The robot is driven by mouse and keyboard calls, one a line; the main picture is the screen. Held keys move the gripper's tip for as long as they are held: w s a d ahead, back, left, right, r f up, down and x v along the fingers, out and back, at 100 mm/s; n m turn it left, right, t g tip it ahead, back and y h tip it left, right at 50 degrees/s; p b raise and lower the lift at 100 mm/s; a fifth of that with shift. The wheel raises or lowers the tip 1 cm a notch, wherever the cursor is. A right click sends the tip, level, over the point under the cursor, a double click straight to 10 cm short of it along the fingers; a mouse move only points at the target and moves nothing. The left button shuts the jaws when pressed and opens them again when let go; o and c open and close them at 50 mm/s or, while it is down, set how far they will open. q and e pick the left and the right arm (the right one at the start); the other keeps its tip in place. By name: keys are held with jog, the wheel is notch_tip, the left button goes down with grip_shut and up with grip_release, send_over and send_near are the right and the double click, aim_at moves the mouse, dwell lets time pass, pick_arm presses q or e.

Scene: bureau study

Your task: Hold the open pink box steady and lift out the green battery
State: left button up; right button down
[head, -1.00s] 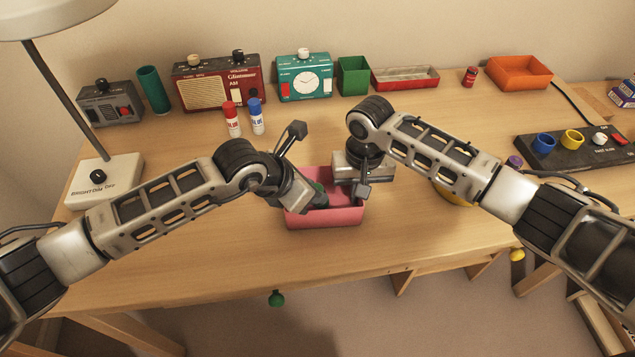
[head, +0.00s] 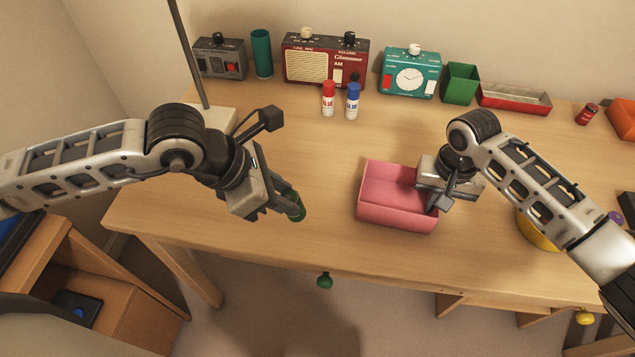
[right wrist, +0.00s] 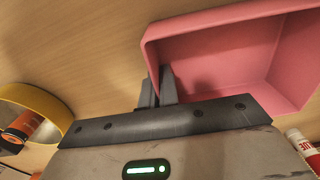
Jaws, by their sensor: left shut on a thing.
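The open pink box (head: 385,212) stands on the desk and looks empty in the part I can see. My right gripper (head: 437,205) is at the box's right wall. In the right wrist view its fingers (right wrist: 157,88) are close together, pinching the wall of the pink box (right wrist: 222,60). My left gripper (head: 278,203) is shut on the green battery (head: 296,207) and holds it above the desk, left of the box and apart from it. Only the battery's end shows past the fingers.
A yellow bowl (head: 538,232) stands right of the box; the right wrist view shows an orange-and-black item (right wrist: 22,126) in it. Red (head: 328,98) and blue (head: 353,101) glue sticks stand behind. The desk between box and left gripper is clear.

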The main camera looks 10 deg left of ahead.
pick_arm(q)
jog(key=shift+s+a+r+g+y, duration=0.3)
jog(key=shift+s+a+y, duration=0.15)
jog(key=shift+a, duration=0.2)
jog(key=shift+s+a+r+g+y, duration=0.2)
jog(key=shift+s+a+r+y, duration=0.2)
jog(key=shift+a, duration=0.25)
jog(key=shift+f, duration=0.1)
pick_arm(e)
jog(key=c, duration=1.6)
grip_release()
notch_tip(320, 180, up, 12)
